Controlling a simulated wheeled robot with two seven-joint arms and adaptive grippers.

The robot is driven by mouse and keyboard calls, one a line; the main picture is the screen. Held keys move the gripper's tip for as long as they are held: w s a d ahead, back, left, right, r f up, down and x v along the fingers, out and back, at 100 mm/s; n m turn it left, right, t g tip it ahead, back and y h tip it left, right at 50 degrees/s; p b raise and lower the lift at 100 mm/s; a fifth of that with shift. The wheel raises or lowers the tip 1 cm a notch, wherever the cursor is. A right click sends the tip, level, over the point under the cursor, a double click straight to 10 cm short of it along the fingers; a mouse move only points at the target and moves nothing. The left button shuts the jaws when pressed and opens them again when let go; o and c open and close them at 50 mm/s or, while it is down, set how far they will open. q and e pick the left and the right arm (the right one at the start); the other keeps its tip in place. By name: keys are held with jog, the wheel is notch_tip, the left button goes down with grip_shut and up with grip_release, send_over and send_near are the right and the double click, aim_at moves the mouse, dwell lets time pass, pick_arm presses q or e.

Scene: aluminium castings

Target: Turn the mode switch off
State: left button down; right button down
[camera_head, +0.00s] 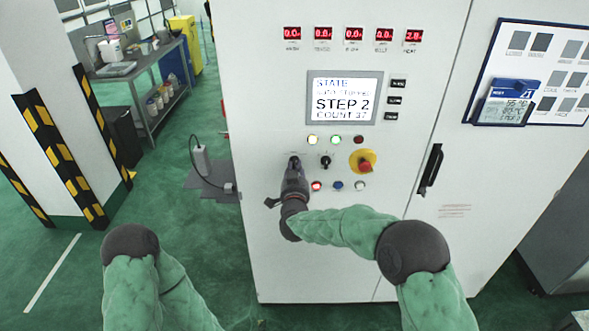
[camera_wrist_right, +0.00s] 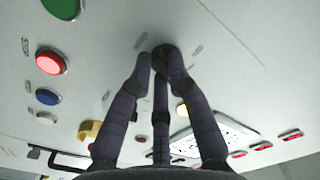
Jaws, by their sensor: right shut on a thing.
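The black rotary switch (camera_wrist_right: 163,50) is on the white cabinet's panel, under the fingertips of my right gripper (camera_wrist_right: 160,66) in the right wrist view. The three dark fingers are closed around it and hide much of it. Its label is too blurred to read, so I cannot tell its setting. In the head view my right gripper (camera_head: 294,168) points at the left end of the upper control row and covers most of the switch. A second black selector (camera_head: 326,161) is just right of it. My left arm enters at the lower left; its gripper is out of view.
The cabinet (camera_head: 255,90) carries a screen (camera_head: 343,98) reading STEP 2. A red-and-yellow emergency stop (camera_head: 363,162) is right of the selectors. A red lit button (camera_head: 316,186) is close to the gripper's right, with blue and white buttons beyond. A black door handle (camera_head: 430,169) is farther right.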

jog(key=n+p, duration=0.1)
jog(key=n, duration=0.2)
jog(key=n+p, duration=0.1)
jog(key=n, duration=0.3)
jog(key=n+p, duration=0.1)
jog(key=n, duration=0.2)
jog(key=shift+d+r+n, duration=0.2)
jog(key=shift+r+n, duration=0.1)
jog(key=shift+n, duration=0.1)
jog(key=shift+n+p, duration=0.65)
jog(key=shift+n, duration=0.65)
jog(key=c, duration=1.2)
grip_release()
jog(key=s, duration=1.2)
